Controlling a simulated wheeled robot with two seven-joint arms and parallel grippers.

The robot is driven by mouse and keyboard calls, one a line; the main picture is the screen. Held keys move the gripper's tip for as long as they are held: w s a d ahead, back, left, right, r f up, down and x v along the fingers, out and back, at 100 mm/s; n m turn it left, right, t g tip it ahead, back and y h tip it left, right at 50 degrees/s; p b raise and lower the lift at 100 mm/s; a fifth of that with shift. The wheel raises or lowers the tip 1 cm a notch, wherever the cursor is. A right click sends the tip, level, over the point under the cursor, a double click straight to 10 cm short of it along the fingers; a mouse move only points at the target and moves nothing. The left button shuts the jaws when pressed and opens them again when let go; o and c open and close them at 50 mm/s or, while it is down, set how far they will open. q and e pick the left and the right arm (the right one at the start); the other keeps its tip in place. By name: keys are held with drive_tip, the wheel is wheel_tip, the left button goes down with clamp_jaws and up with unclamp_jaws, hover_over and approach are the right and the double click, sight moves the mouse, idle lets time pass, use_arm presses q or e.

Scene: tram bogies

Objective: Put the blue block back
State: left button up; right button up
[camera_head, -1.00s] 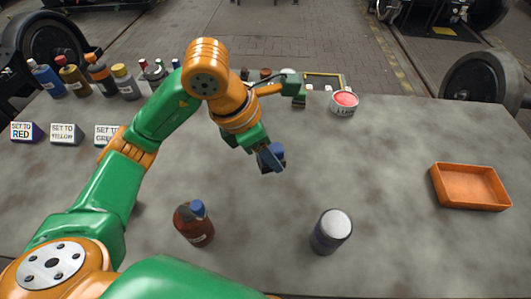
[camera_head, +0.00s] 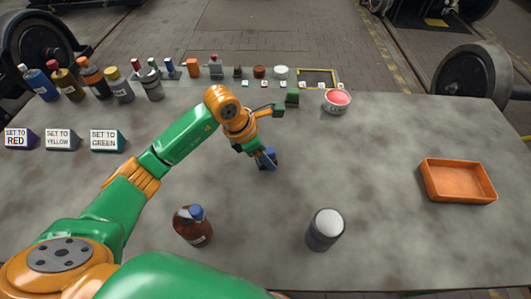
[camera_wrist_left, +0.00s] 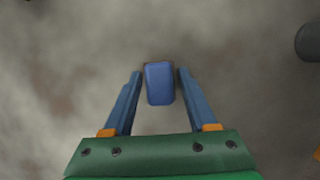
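The blue block (camera_wrist_left: 159,84) lies on the grey table top in the left wrist view, between the fingertips of my left gripper (camera_wrist_left: 160,73). A narrow gap shows on each side of it, so the gripper is open around it and not gripping. In the head view my left gripper (camera_head: 264,159) points down at the middle of the table, and the blue block (camera_head: 271,158) is partly hidden by the blue fingers. My right gripper is not in view.
A brown bottle (camera_head: 193,227) and a grey can with a white top (camera_head: 325,230) stand in front. An orange tray (camera_head: 457,181) is at right. Signs reading red, yellow and green (camera_head: 107,140) stand at left. Bottles and small items line the back, near a pink-topped tin (camera_head: 337,101).

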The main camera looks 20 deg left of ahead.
use_arm(q)
drive_tip(key=shift+o, duration=0.6)
drive_tip(key=shift+r, duration=0.1)
drive_tip(key=shift+a+r, duration=0.1)
drive_tip(key=shift+r, duration=0.2)
drive_tip(key=v, duration=1.1)
drive_tip(key=shift+r, duration=0.25)
drive_tip(key=shift+s+a, duration=0.1)
drive_tip(key=shift+s, duration=0.05)
